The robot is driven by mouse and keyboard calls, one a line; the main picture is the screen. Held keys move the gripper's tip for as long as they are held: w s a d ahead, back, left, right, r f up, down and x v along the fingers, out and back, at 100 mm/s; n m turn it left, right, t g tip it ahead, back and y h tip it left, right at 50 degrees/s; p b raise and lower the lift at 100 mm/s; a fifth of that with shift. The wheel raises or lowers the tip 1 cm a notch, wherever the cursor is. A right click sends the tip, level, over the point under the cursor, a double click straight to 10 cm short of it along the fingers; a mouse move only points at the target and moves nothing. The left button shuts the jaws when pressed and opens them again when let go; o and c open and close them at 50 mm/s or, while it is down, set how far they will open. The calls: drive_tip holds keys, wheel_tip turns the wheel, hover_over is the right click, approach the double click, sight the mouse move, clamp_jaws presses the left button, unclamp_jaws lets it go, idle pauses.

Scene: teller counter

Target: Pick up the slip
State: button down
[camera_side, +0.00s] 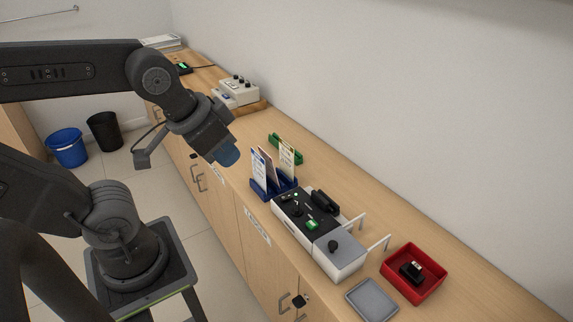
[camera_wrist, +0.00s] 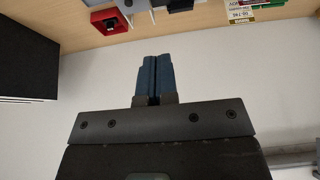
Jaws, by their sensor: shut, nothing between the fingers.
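Paper slips stand upright in holders on the counter in the side view. A white slip (camera_side: 258,168) stands in a blue rack (camera_side: 273,192), with another slip (camera_side: 268,165) close behind it. A pale yellowish slip (camera_side: 287,158) stands just to their right, near a green rack (camera_side: 287,150); I cannot tell which rack holds it. My gripper (camera_side: 229,156), with blue fingers, is shut and empty, to the left of the slips and apart from them. In the wrist view the closed fingers (camera_wrist: 153,76) show at the middle, and a printed slip (camera_wrist: 238,8) is at the top right edge.
A grey and black machine (camera_side: 318,228) with thin white posts stands right of the racks. Beyond it are a red tray (camera_side: 424,284) holding a small black item and a grey tray (camera_side: 372,300). White boxes (camera_side: 238,91) sit farther back. The wall (camera_side: 400,120) borders the counter.

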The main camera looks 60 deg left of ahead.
drive_tip(key=c, duration=1.3)
unclamp_jaws()
drive_tip(key=shift+o, duration=0.2)
drive_tip(key=m+g+y, duration=0.4)
drive_tip(key=m+g, duration=0.2)
drive_tip(key=m, duration=1.2)
hover_over(285, 147)
drive_tip(key=d, duration=0.5)
wheel_tip(285, 147, down, 11)
drive_tip(key=x, duration=1.3)
drive_tip(key=shift+w+a+f, duration=0.3)
drive_tip(key=shift+a, duration=0.1)
